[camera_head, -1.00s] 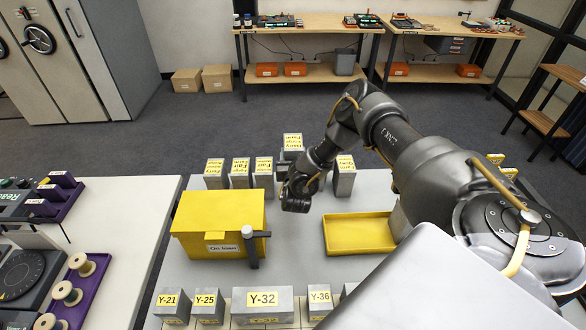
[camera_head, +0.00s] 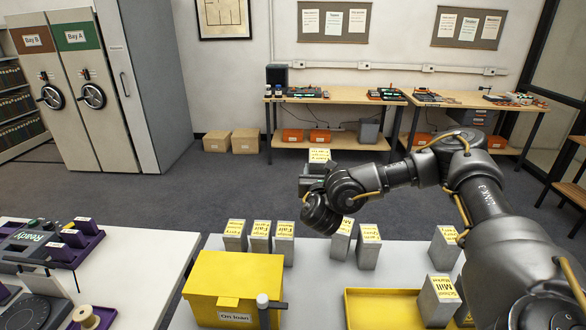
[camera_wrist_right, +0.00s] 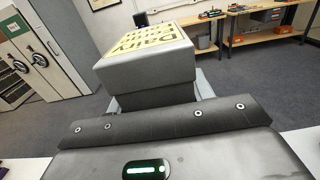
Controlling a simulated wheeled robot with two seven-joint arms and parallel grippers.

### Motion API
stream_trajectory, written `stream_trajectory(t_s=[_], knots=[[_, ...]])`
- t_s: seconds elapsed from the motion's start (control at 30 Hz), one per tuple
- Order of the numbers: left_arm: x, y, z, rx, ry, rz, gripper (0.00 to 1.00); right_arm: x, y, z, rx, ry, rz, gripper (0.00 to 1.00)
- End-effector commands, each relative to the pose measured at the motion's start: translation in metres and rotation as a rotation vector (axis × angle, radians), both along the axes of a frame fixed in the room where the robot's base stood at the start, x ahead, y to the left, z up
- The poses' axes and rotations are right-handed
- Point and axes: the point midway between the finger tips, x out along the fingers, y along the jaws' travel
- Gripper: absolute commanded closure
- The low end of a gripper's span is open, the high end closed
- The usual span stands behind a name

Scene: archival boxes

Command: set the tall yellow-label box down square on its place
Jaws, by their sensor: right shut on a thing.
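The tall grey box with a yellow label (camera_head: 319,156) is held in my right gripper (camera_head: 311,184), up and beyond the row of boxes in the head view. In the right wrist view the box (camera_wrist_right: 145,72) fills the middle, its yellow label on top and partly readable. The gripper is shut on it; the fingers are mostly hidden. Below, the row of grey boxes shows a gap between the left group (camera_head: 284,245) and the right pair (camera_head: 341,240). The table surface in this gap is partly hidden by my arm. My left gripper is not in view.
A yellow lidded box marked On loan (camera_head: 232,285) stands in front of the row, with a dark-handled post at its right. A yellow tray (camera_head: 370,305) lies right of it. Grey boxes (camera_head: 437,300) and (camera_head: 445,243) stand further right, near my arm.

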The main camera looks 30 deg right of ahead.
Motion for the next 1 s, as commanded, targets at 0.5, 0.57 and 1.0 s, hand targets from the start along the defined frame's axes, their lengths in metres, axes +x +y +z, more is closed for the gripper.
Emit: stream_trajectory(t_s=[0.5,0.57,1.0], knots=[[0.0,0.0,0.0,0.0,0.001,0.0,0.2,-0.004,0.056,0.017,0.003,-0.001,0.159,0.82],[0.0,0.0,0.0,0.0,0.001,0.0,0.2,-0.007,0.082,0.022,0.003,0.0,0.23,0.82],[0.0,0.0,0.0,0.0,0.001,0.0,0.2,-0.047,0.237,0.039,0.002,0.0,0.647,0.82]])
